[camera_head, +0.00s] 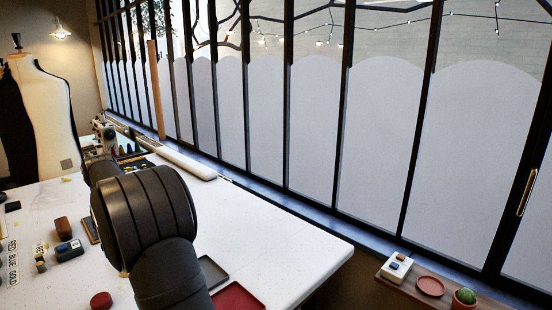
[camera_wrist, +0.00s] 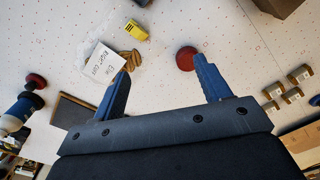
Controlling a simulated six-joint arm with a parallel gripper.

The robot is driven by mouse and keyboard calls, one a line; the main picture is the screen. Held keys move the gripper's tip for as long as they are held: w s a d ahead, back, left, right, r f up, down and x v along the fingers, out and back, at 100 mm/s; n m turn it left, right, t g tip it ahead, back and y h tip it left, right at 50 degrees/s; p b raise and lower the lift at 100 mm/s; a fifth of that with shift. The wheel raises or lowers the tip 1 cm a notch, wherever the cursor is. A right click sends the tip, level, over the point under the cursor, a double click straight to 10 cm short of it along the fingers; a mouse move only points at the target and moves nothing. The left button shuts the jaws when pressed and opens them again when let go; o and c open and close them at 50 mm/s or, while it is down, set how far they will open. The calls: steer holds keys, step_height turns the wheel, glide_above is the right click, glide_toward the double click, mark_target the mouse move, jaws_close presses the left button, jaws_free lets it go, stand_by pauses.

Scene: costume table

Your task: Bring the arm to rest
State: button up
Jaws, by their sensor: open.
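My gripper (camera_wrist: 163,70) shows in the wrist view with its two blue fingers spread wide and nothing between them. It is above the white dotted table (camera_wrist: 225,30). A round red object (camera_wrist: 186,58) shows beside the right fingertip; I cannot tell whether they touch. A brown-gold object (camera_wrist: 131,57) and a white handwritten card (camera_wrist: 103,62) show by the left fingertip. In the head view my dark arm stands over the white table (camera_head: 290,245), and my gripper is hidden.
The wrist view shows a yellow object (camera_wrist: 135,30), a dark tray (camera_wrist: 74,115) and several small gold pieces (camera_wrist: 292,94). The head view shows a brown block (camera_head: 63,227), a red tray (camera_head: 238,298) and a dress form (camera_head: 45,120). The table's right part is clear beside the window.

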steer(key=w+a+f, duration=0.2)
steer(key=a+f, duration=0.1)
steer(key=a, duration=0.2)
steer(key=shift+w+a+n, duration=0.2)
steer(key=shift+a+n, duration=0.05)
steer(key=shift+n, duration=0.15)
steer(key=shift+o, duration=0.4)
steer(key=shift+f, duration=0.1)
